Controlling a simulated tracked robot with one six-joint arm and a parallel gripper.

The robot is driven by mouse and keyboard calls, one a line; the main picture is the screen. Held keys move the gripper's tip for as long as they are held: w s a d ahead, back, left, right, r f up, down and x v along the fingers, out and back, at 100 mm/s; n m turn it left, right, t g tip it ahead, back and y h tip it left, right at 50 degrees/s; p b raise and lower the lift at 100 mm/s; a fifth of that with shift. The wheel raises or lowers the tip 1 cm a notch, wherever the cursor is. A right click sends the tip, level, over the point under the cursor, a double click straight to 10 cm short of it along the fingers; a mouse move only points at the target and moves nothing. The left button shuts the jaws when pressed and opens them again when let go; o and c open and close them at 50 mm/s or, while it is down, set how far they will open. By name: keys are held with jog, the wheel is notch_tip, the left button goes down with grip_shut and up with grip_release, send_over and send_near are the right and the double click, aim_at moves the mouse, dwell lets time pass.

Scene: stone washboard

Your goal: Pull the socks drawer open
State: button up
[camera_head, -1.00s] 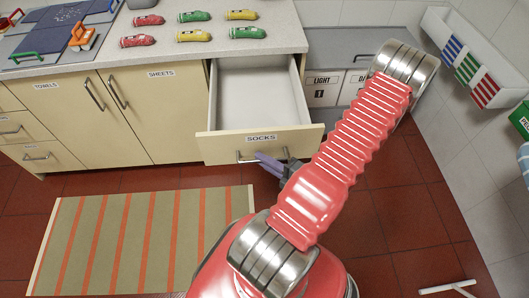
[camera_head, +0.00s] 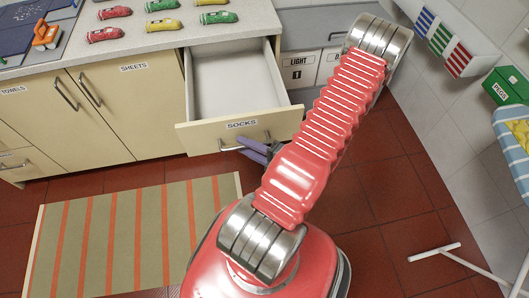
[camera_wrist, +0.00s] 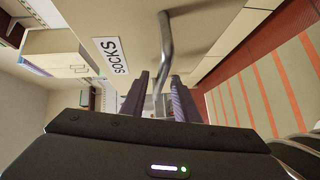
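The socks drawer (camera_head: 208,137) is pulled out from the cream cabinet, and its empty white inside (camera_head: 235,85) shows. Its front carries a "SOCKS" label, which also shows in the wrist view (camera_wrist: 112,56). My gripper (camera_head: 241,146) is at the drawer's metal handle, low on the front. In the wrist view the handle (camera_wrist: 166,42) runs down between the tips of my two purple fingers (camera_wrist: 159,76). The fingers stand apart with gaps beside the bar, so my gripper looks open around it. My red arm hides part of the floor right of the drawer.
Closed doors labelled towels and sheets (camera_head: 135,105) are to the left. A striped rug (camera_head: 140,235) lies in front. Right of my arm are red floor tiles and a white stand (camera_head: 435,252).

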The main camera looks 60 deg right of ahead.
jog(key=s+a+r, duration=0.1)
jog(key=s, duration=1.2)
jog(key=shift+s+a+r, duration=0.15)
jog(key=shift+a+r, duration=0.2)
jog(key=shift+r, duration=0.05)
dwell(0.7)
jog(key=w+a+r+n+g+y, duration=0.4)
jog(key=w+a+r+n+g, duration=0.25)
jog(key=n, duration=0.95)
jog(key=w+a+r+n+g+y, duration=0.55)
jog(key=w+n+g, duration=0.2)
jog(key=n, duration=0.85)
jog(key=w+a+r+n+t+h, duration=0.1)
jog(key=w+a+r+n+h, duration=0.2)
jog(key=a+r+n, duration=0.4)
jog(key=w+a+r+n+t+h, duration=0.2)
jog(key=a+r+n, duration=0.6)
jog(key=n, duration=1)
notch_tip(320, 180, up, 3)
jog(key=shift+w+a+h, duration=0.2)
jog(key=shift+w+h, duration=0.7)
jog(key=shift+h, duration=0.35)
